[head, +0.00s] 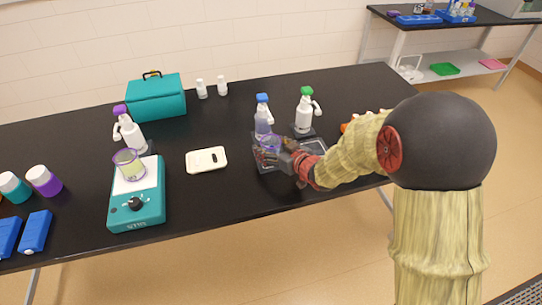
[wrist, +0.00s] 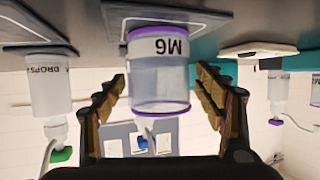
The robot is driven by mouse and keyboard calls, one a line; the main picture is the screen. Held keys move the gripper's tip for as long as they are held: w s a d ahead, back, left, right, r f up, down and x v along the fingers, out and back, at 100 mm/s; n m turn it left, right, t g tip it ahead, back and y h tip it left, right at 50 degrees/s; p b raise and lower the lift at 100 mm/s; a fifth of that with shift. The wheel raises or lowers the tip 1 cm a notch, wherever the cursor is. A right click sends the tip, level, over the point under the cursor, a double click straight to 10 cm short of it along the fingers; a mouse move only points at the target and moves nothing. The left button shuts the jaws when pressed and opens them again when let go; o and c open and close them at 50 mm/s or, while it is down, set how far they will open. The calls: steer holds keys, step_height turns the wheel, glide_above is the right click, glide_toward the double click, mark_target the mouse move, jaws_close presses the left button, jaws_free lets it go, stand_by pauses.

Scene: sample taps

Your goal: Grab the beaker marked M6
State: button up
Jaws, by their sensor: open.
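The beaker marked M6 (wrist: 158,75) is clear with purple rims. It shows upside down in the wrist view, with the M6 label facing my camera. It stands on a dark square pad (wrist: 205,20). My gripper (wrist: 162,84) is open, with one finger on each side of the beaker and visible gaps between fingers and glass. In the head view my gripper (head: 272,154) is low over the table at the pad, and its fingers partly hide the beaker there.
A blue-capped bottle (head: 263,117) stands just behind the beaker, and a green-capped bottle (head: 304,115) to its right. A white device (head: 206,160) lies to the left. A teal hotplate (head: 138,205) carries another purple-rimmed beaker (head: 128,164). The table front between hotplate and gripper is clear.

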steer(key=shift+c, duration=0.2)
steer(key=c, duration=1.2)
steer(key=shift+c, duration=1)
steer(key=shift+r, duration=0.15)
